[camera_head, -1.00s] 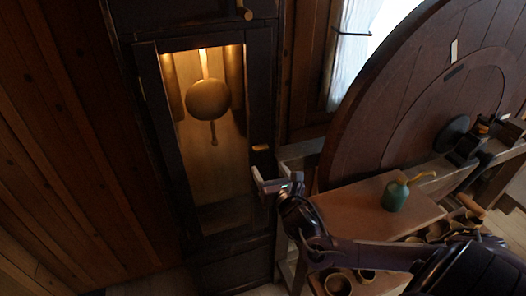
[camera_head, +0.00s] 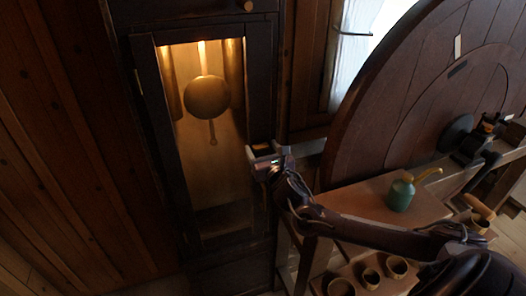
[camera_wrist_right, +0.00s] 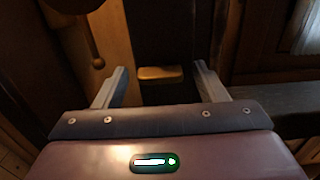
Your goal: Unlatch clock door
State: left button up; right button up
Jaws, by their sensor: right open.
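The clock door (camera_head: 150,92) is a dark framed panel, closed, with a lit pendulum (camera_head: 207,97) showing through its opening. A small brass-coloured latch (camera_wrist_right: 160,73) sits on the dark door frame in the right wrist view. My right gripper (camera_head: 262,151) is at the door's right edge in the head view, in front of the latch, which is mostly hidden there. In the wrist view the right gripper's two fingers are apart, one on each side of the latch, with nothing held. I cannot tell whether they reach its depth. My left gripper is out of view.
A large round wooden wheel (camera_head: 420,100) stands right of the clock. A bench (camera_head: 345,200) below it carries a green oil can (camera_head: 400,194). Several wooden cups (camera_head: 370,276) sit lower down. A knob (camera_head: 247,5) is above the door.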

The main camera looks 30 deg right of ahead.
jog(key=c, duration=1)
jog(key=m, duration=0.3)
jog(key=shift+m, duration=0.4)
jog(key=m, duration=0.4)
jog(key=shift+m+p, duration=0.3)
jog(key=shift+p, duration=0.05)
jog(key=m, duration=0.4)
jog(key=shift+m, duration=0.3)
jog(key=m+p, duration=0.1)
jog(key=m, duration=0.3)
jog(key=shift+m, duration=0.3)
